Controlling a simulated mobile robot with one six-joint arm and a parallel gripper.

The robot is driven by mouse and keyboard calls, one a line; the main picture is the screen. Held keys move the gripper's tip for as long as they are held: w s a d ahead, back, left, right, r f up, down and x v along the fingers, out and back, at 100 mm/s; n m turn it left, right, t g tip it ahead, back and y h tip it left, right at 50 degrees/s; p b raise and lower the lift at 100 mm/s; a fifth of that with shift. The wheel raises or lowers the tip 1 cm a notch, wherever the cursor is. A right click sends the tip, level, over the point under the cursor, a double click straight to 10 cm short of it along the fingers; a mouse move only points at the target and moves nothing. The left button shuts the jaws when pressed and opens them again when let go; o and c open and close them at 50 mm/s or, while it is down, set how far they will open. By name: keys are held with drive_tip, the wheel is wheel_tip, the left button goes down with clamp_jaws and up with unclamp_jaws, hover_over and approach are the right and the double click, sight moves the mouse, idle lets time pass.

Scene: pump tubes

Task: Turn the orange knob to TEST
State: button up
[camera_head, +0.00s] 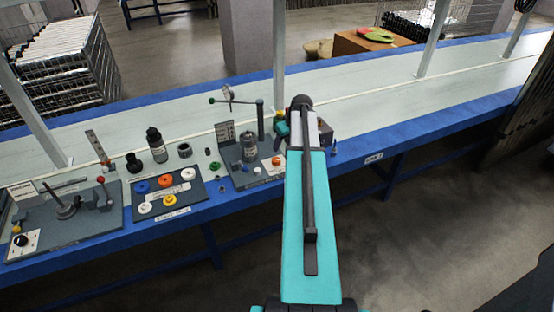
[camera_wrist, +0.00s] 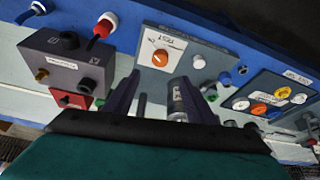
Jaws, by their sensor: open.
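The orange knob (camera_wrist: 161,57) sits on a pale plate at the upper middle of the wrist view. The knob also shows in the head view (camera_head: 276,161), just left of my arm. My gripper (camera_wrist: 160,98) is open, its dark fingers reaching up from the lower middle of the wrist view. The knob appears beyond the fingertips, apart from them. A metallic cylinder (camera_wrist: 178,98) shows by the right finger. Which marking the knob points to is unclear.
A white button (camera_wrist: 198,62) is right of the knob. A panel with coloured caps (camera_head: 168,197) and a fixture with a lever (camera_head: 62,205) lie farther left. The bench is clear at right.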

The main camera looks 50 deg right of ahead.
sight(276, 159)
drive_tip(key=shift+f, duration=0.15)
drive_tip(key=shift+p+x, duration=1.7)
drive_tip(key=shift+x, duration=5.1)
drive_tip(key=shift+a, duration=0.1)
drive_tip(key=shift+c, duration=0.2)
drive_tip(key=c, duration=1)
